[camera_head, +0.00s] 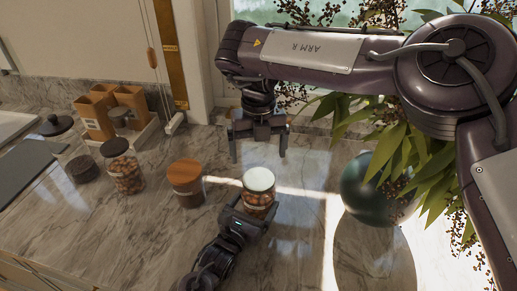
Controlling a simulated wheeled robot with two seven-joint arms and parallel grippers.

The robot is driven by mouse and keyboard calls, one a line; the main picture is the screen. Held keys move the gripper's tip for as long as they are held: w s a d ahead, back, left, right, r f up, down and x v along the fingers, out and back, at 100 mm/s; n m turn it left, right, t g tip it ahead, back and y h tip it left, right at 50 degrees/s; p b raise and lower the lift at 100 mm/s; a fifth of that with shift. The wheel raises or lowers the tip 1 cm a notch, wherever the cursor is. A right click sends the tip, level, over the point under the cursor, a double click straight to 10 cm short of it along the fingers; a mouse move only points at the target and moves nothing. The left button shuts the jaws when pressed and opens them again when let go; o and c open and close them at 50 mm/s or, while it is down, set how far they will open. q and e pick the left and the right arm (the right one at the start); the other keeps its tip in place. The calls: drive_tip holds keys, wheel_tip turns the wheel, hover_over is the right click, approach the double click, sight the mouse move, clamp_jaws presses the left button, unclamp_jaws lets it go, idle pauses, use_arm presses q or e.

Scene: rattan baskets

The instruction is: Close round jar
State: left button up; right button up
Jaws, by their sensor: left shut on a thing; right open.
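A round glass jar (258,197) with brown contents stands on the marble counter at the centre. Its top looks pale and round; I cannot tell whether this is a lid or a bright open rim. My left gripper (250,213) comes from below and is shut on the jar's lower body, partly hiding it. My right gripper (259,152) hangs above and behind the jar, its fingers open and pointing down with nothing visible between them. It is apart from the jar.
A jar with a wooden lid (186,178) stands left of the round jar. Farther left are a dark-lidded jar (120,165), a larger glass jar (72,157) and a wooden box holder (127,103). A dark green round vase (370,190) with leafy branches stands at right.

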sight(258, 178)
idle(0.3)
drive_tip(key=shift+f, duration=4)
drive_tip(key=c, duration=1)
drive_tip(key=shift+m, duration=0.9)
drive_tip(key=o, duration=1.2)
drive_tip(key=shift+c, duration=0.2)
wheel_tip(258, 178, up, 12)
